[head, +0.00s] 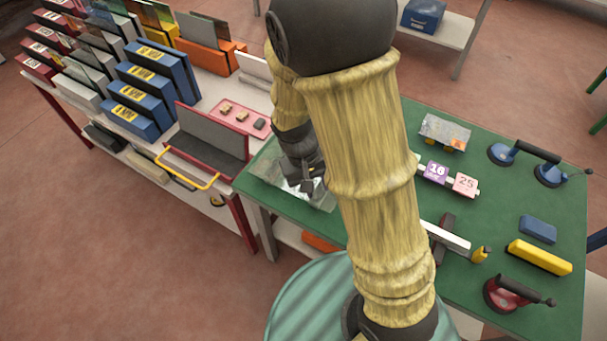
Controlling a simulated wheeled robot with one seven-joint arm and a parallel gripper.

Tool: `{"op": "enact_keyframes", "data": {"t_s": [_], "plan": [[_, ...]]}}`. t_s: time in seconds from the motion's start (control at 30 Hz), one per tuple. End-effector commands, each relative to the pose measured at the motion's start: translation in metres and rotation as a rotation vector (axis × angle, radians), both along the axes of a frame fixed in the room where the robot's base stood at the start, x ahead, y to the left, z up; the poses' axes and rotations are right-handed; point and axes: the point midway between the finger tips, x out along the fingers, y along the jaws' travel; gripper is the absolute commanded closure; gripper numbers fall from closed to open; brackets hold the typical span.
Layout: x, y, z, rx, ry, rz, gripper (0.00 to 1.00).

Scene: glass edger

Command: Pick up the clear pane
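A clear pane (268,165) lies on the left end of the green table, its left part and near edge showing. My gripper (308,189) points down over this pane, and the gripper and my arm hide part of it. A bright reflection shows by the fingertips. The fingers are small and dark here, so I cannot tell whether they are apart, or whether they touch the pane. Another small glassy piece (444,130) with yellow-orange bits at its lower edge is at the back of the table.
The green table (480,215) also holds a blue double-cup lifter (528,160), a red-based lifter (515,294), number cards (450,179), a yellow bar (539,257) and a blue block (538,229).

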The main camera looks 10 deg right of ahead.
Motion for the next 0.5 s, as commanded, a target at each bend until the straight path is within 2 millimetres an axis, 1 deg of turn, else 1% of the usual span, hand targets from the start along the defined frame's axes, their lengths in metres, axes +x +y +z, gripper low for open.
{"op": "enact_keyframes", "data": {"t_s": [0.03,0.1,0.27,0.4,0.5], "plan": [[0.001,0.009,-0.025,-0.052,0.026,0.033,0.71],[0.002,0.017,-0.046,-0.127,0.047,0.064,0.71],[0.007,0.037,-0.090,-0.318,0.061,0.145,0.71],[0.012,0.056,-0.124,-0.499,0.023,0.223,0.71],[0.016,0.073,-0.144,-0.630,-0.034,0.283,0.71]]}}
